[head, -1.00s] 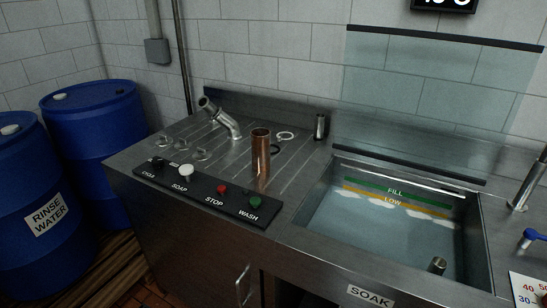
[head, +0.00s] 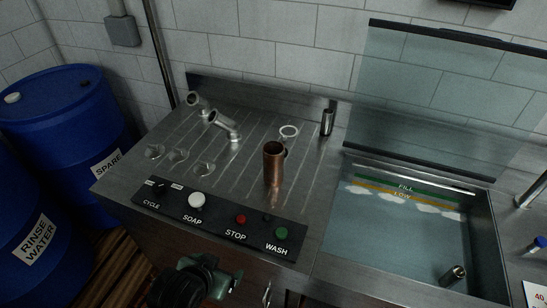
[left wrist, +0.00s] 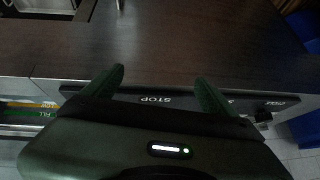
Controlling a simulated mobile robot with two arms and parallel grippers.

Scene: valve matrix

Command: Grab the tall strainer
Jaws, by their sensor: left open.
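No label marks the tall strainer, and I cannot tell for sure which piece it is. A slim metal cylinder (head: 327,122) stands upright at the back right of the ribbed drainboard. A similar short metal cylinder (head: 453,275) lies tilted in the soak basin. A copper tube (head: 273,164) stands upright mid-board. My left gripper (head: 210,280) is low in front of the control panel, apart from all of these. In the left wrist view its two fingers (left wrist: 161,84) are spread with nothing between them. My right gripper is not in view.
The control panel (head: 218,218) has raised knobs along the counter's front edge. Elbow fittings (head: 225,126), small fittings (head: 178,155) and a pale ring (head: 289,131) sit on the board. The water-filled basin (head: 410,235) is right, blue barrels (head: 62,120) left. The basin's glass panel (head: 440,95) stands behind.

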